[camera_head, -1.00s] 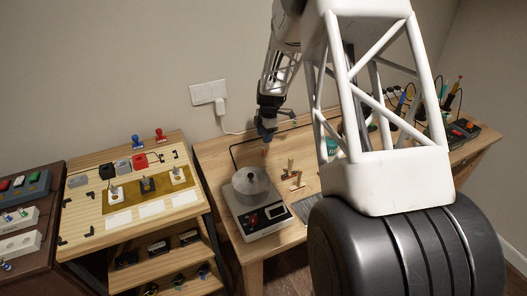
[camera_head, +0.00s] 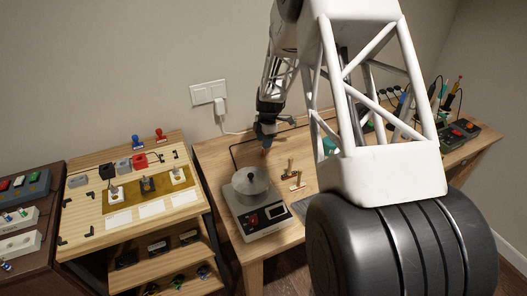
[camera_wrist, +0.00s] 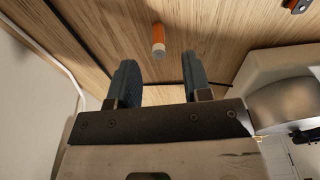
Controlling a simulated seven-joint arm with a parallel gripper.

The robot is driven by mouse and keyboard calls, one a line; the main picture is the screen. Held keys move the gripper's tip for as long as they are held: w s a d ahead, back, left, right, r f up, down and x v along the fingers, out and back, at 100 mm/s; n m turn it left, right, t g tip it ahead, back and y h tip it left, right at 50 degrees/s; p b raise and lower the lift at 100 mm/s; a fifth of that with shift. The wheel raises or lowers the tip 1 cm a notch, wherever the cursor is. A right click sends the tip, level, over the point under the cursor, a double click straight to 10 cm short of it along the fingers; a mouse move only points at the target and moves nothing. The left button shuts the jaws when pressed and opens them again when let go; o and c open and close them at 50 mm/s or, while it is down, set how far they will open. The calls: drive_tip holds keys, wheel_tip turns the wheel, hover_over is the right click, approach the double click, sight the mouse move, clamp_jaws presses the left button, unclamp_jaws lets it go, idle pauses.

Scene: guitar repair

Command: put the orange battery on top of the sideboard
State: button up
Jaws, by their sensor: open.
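The orange battery (camera_wrist: 158,38), with a pale end cap, stands on the wooden workbench in the wrist view. It lies just beyond my fingertips, in line with the gap between them and touching neither. In the head view a small orange-brown spot (camera_head: 265,151) under my gripper (camera_head: 265,132) appears to be it. My gripper (camera_wrist: 158,66) is open and empty, with two dark fingers apart. A light wood unit (camera_head: 85,215) with shelves and a dark brown cabinet (camera_head: 45,255) stand at the left. I cannot tell which is the sideboard.
A black cable runs over the bench. The light wood unit's top holds stamps, small boxes and white cards.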

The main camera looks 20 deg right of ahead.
sight(263, 155)
drive_tip(key=shift+a+f, duration=0.15)
drive_tip(key=shift+f, duration=1.15)
drive_tip(key=shift+a+f, duration=0.1)
drive_tip(key=shift+f, duration=1.15)
clamp_jaws()
